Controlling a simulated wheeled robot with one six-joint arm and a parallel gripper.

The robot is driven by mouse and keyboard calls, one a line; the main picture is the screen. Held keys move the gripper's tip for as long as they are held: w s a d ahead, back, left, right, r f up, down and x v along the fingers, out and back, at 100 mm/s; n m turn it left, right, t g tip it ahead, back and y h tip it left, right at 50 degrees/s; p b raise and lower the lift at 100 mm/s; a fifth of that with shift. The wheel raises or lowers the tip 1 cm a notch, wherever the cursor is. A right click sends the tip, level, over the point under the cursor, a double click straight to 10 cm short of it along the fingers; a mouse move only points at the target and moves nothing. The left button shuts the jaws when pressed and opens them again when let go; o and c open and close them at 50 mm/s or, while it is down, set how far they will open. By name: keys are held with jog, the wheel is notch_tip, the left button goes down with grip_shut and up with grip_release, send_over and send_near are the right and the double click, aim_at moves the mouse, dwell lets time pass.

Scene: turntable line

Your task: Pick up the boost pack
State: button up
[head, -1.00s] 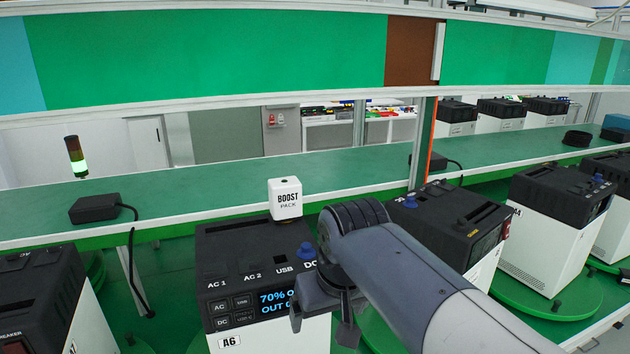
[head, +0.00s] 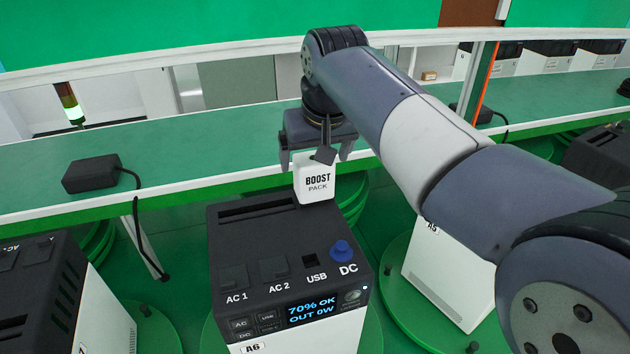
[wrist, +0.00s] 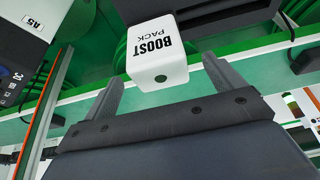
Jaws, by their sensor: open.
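The boost pack (head: 317,188) is a small white box with black lettering, at the back edge of the black top of power station A6 (head: 250,240). My gripper (head: 315,160) is open above it and points down, with a finger on each side of its top. In the wrist view the boost pack (wrist: 157,62) lies between and beyond the tips of the open fingers, with its lettered face and dark top dot showing. I see a gap at the fingers there and no grip on the pack. The gripper hides part of its top in the head view.
Station A5 (head: 452,275) stands to the right, partly behind my arm. Another station (head: 40,285) is at the left. A green bench (head: 210,140) runs behind, carrying a black adapter (head: 92,174) with a hanging cable.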

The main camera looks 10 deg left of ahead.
aim_at(314, 181)
jog(key=p+x, duration=0.1)
jog(key=x, duration=0.4)
jog(key=shift+w+d+f+p, duration=0.1)
jog(key=shift+w+f+p, duration=0.05)
jog(key=shift+f+p, duration=0.2)
jog(key=shift+c, duration=0.2)
jog(key=c, duration=1.6)
jog(key=shift+r, duration=0.15)
jog(key=shift+c, duration=1.2)
jog(key=shift+r, duration=0.1)
